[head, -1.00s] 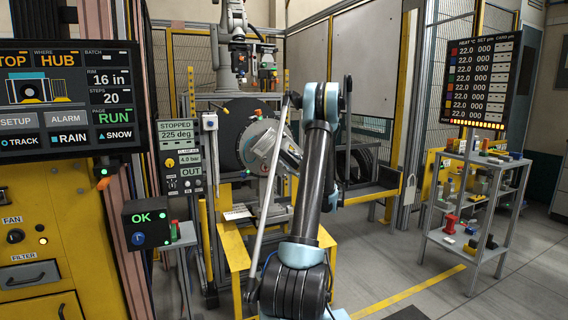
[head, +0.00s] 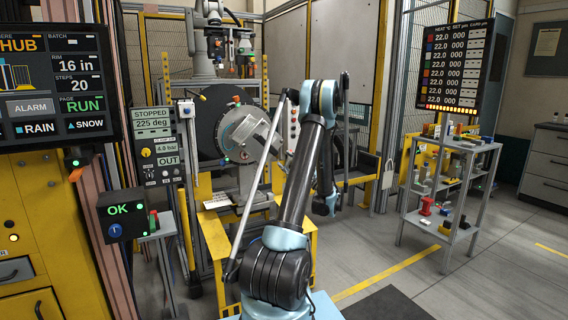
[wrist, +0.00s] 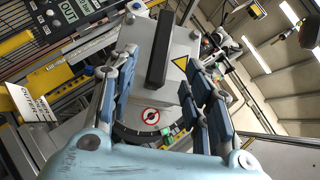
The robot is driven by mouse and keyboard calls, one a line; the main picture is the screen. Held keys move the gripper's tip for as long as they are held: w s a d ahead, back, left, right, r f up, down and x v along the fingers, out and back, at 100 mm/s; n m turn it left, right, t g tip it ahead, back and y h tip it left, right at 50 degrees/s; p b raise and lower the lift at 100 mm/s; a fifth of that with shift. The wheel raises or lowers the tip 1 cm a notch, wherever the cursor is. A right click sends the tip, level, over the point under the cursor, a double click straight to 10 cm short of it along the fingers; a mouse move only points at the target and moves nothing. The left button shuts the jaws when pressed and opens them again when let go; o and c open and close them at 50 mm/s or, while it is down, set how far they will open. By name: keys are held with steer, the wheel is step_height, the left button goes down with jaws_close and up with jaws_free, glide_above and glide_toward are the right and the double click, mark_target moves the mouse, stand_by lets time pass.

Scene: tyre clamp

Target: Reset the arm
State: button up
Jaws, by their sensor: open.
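My arm (head: 303,180) rises in the middle of the head view and bends at a pale blue elbow. Its far part folds down behind the upper link, so my gripper cannot be made out there. In the wrist view my gripper (wrist: 157,62) is open, its two blue-padded fingers spread wide with nothing held between them. Beyond the fingers is a grey machine housing (wrist: 178,85) with a black bar (wrist: 160,48) on its face. I cannot tell whether the fingers touch it. In the head view a tyre (head: 212,118) stands on the clamp machine, behind a tilted grey block (head: 252,135).
A control panel (head: 155,146) reads STOPPED, 225 deg, OUT. A small box (head: 123,212) shows OK. A yellow stand (head: 218,245) is beside my arm. A grey shelf rack (head: 470,148) with small parts stands right. The floor (head: 400,268) between rack and arm is largely clear.

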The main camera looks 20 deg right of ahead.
stand_by(0.3)
steer(key=s+a+r+n+g+h, duration=0.1)
steer(key=s+a+n+g+h, duration=0.2)
steer(key=a, duration=0.8)
steer(key=s+a+r+n+g, duration=0.15)
steer(key=a+g, duration=0.35)
steer(key=a, duration=0.6)
steer(key=s+a+f+n+g+h, duration=0.1)
steer(key=s+a+n+g+h, duration=0.15)
steer(key=s+a, duration=0.3)
steer(key=s+a+f+n+g+h, duration=0.2)
steer(key=s+f, duration=0.1)
steer(key=s, duration=0.5)
steer(key=s+a+f+n+g+h, duration=0.2)
steer(key=s+a+f+n, duration=0.1)
steer(key=s, duration=0.4)
steer(key=s+d+f+n+h, duration=0.2)
steer(key=s+d+f+h, duration=0.1)
steer(key=s, duration=0.4)
steer(key=s+d+f+n+h, duration=0.2)
steer(key=s+d+f+h, duration=0.2)
steer(key=s, duration=0.4)
steer(key=shift+s+f+n+g, duration=0.15)
steer(key=shift+f+n+g, duration=0.15)
steer(key=shift+f+g, duration=0.2)
steer(key=shift+d, duration=0.1)
steer(key=shift+w+f, duration=0.2)
steer(key=shift+w, duration=0.2)
